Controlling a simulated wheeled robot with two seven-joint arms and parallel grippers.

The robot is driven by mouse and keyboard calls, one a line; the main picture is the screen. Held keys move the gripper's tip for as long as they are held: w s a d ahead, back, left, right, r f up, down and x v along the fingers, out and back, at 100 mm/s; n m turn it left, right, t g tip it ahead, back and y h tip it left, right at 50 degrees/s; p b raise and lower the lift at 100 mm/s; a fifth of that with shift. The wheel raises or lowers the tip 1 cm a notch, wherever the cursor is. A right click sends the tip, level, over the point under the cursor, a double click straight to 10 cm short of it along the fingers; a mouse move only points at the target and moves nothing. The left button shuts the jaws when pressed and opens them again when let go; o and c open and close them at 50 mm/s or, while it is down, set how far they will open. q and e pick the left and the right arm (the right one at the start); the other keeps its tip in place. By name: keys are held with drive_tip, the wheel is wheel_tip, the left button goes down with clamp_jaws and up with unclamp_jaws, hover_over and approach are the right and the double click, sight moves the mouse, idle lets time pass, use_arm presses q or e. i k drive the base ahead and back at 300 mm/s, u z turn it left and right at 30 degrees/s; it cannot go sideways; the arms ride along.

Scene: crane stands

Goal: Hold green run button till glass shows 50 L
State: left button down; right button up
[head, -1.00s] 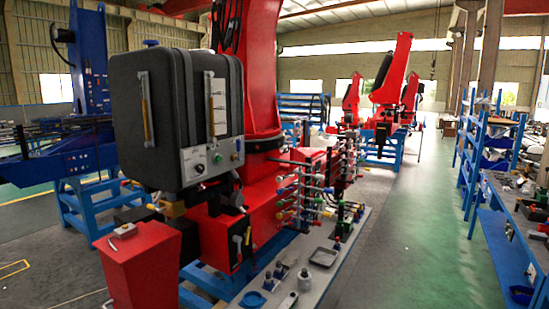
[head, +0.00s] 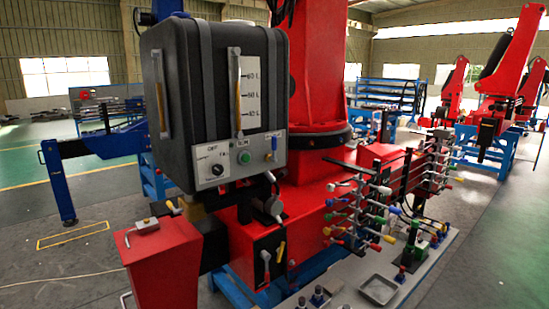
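The black tank (head: 182,100) stands on the red crane base at the left of the head view. Its upright sight glass (head: 237,92) is on the front face, beside a white scale (head: 253,95) with litre marks. The glass looks pale above and amber lower down; the exact level is too small to tell. Below is a grey panel (head: 215,172) with a black selector knob (head: 217,170) at left. Nothing touches the button. Neither gripper is in view.
A red box (head: 160,265) stands at front left, below the tank. A rack of coloured-handled levers (head: 360,215) and a bench with a metal tray (head: 379,290) are at right. A blue stand (head: 65,185) is at left. Floor is open at far right.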

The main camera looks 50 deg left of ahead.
sight(245, 158)
drive_tip(key=u, duration=0.65)
drive_tip(key=i, duration=0.85)
drive_tip(key=u, duration=0.75)
